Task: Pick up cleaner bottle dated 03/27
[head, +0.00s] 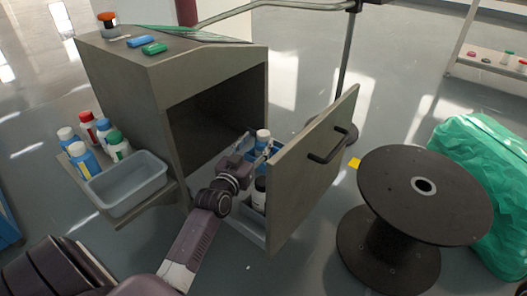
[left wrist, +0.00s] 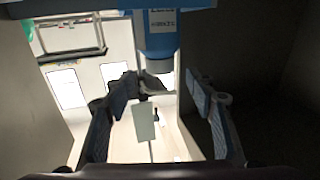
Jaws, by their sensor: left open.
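A blue bottle with a white cap (head: 263,136) stands in the pulled-out drawer (head: 250,235) of the grey cabinet. My left gripper (head: 256,152) reaches into the drawer at this bottle, with its fingers apart. In the left wrist view the blue bottle (left wrist: 160,40) appears cap down, with a pale label whose small print I cannot read. Its cap end lies between the open fingers (left wrist: 160,115); I cannot tell whether they touch it. A dark bottle with a white label (head: 259,192) stands nearer in the drawer, partly hidden by my arm. My right gripper is out of view.
The drawer front (head: 315,165) stands close right of my gripper. The cabinet (head: 120,100) rises on the left, with several bottles and a grey bin (head: 125,185) on its side shelf. A black spool (head: 425,195) and a green covered heap (head: 490,180) stand to the right.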

